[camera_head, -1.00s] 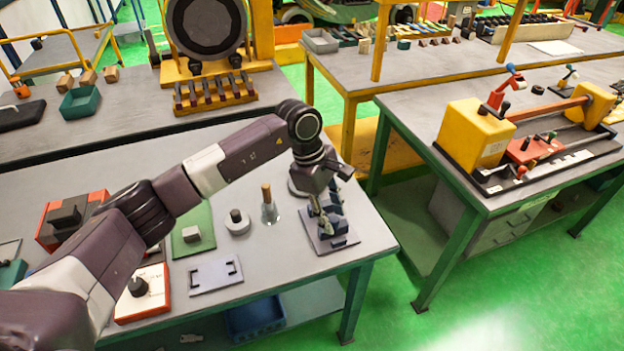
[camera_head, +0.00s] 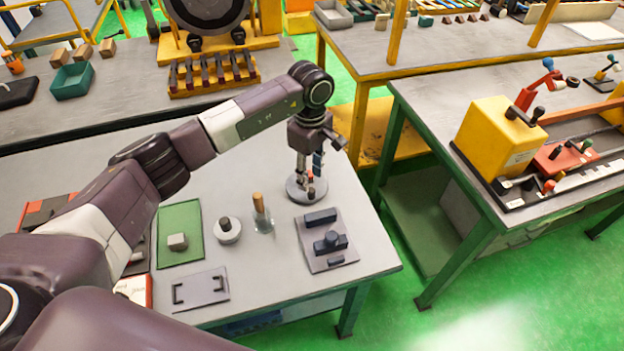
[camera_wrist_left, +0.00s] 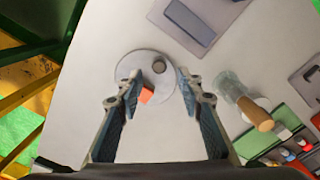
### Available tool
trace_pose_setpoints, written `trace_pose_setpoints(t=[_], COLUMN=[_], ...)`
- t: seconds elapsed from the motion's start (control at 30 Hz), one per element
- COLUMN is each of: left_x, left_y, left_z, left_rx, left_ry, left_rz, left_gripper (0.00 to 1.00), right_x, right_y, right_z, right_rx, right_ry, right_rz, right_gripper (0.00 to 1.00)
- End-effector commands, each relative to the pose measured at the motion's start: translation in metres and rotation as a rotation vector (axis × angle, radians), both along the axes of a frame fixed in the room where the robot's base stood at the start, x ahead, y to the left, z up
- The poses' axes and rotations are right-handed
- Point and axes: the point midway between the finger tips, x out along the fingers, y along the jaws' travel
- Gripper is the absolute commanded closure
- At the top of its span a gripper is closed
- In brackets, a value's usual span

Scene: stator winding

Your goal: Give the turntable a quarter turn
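The turntable (camera_head: 294,193) is a round grey disc on the bench, behind the grey fixture plate. It also shows in the left wrist view (camera_wrist_left: 138,63). A short grey peg (camera_wrist_left: 160,67) stands on it off its middle, and a small red piece (camera_wrist_left: 147,94) is near its rim. My left gripper (camera_head: 309,176) points down over the disc. In the left wrist view its fingers (camera_wrist_left: 157,84) are apart, one on each side of the red piece, with nothing seen between them gripped. I cannot tell whether the fingertips touch the disc. My right gripper is not in view.
A white ring with a knob (camera_head: 228,231) and a green mat (camera_head: 180,215) are further left.

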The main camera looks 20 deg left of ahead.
Motion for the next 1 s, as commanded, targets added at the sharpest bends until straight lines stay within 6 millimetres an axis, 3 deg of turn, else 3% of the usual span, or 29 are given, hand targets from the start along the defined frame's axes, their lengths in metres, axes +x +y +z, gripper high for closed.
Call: trace_pose_setpoints(t=[0.1,0.23,0.5,0.63,0.93,1.0], left_x=[-0.001,0.0,0.0,0.0,0.0,0.0], left_y=[0.0,-0.001,0.0,-0.001,-0.001,-0.001], left_z=[-0.017,-0.034,-0.045,-0.045,-0.045,-0.045], left_rx=[0.0,-0.002,-0.001,-0.001,-0.001,-0.001], left_ry=[0.004,0.002,-0.001,-0.001,-0.001,-0.001], left_rz=[0.001,0.001,0.0,0.0,0.0,0.0], left_gripper=[0.66,0.66,0.66,0.66,0.99,1.0], right_x=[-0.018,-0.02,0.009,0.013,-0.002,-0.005], right_y=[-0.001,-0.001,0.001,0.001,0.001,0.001], right_z=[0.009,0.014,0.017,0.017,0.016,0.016], right_rx=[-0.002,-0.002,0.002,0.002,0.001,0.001], right_ry=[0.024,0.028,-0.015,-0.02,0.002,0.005], right_rz=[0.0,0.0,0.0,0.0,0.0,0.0], right_gripper=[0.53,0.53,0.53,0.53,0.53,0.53])
